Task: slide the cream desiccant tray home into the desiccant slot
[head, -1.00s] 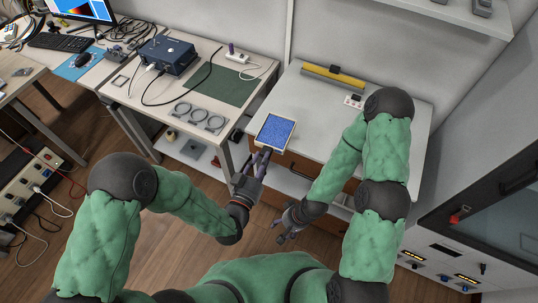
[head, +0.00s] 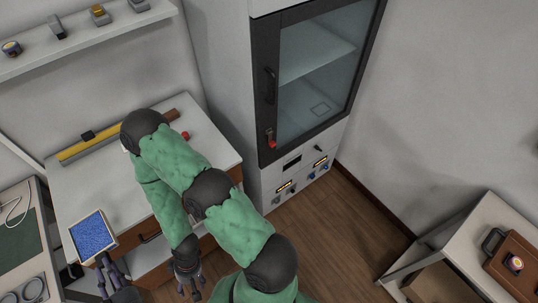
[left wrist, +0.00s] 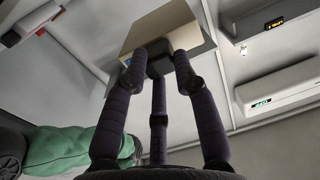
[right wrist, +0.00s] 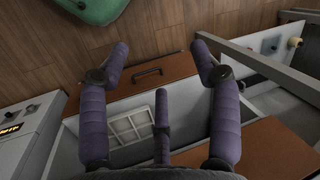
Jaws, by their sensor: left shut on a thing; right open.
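The cream desiccant tray (head: 93,236), filled with blue beads, is at the lower left of the head view, above the front left corner of the white bench. My left gripper (head: 108,270) is shut on its near end. In the left wrist view, the fingers (left wrist: 160,62) close around a dark block at the end of the tray (left wrist: 165,28). My right gripper (head: 188,284) is open and empty in front of the bench; its spread fingers show in the right wrist view (right wrist: 160,75). I cannot clearly make out the desiccant slot; the glass-door cabinet's lower panel (head: 292,163) has a dark rectangle.
The tall cabinet (head: 262,110) stands right of the white bench (head: 75,185), with floor (head: 315,235) clear before it. A yellow-and-brown bar lies at the bench's back. A shelf (head: 85,40) hangs above. A drawer (right wrist: 130,128) shows below my right gripper. A brown case (head: 515,262) is far right.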

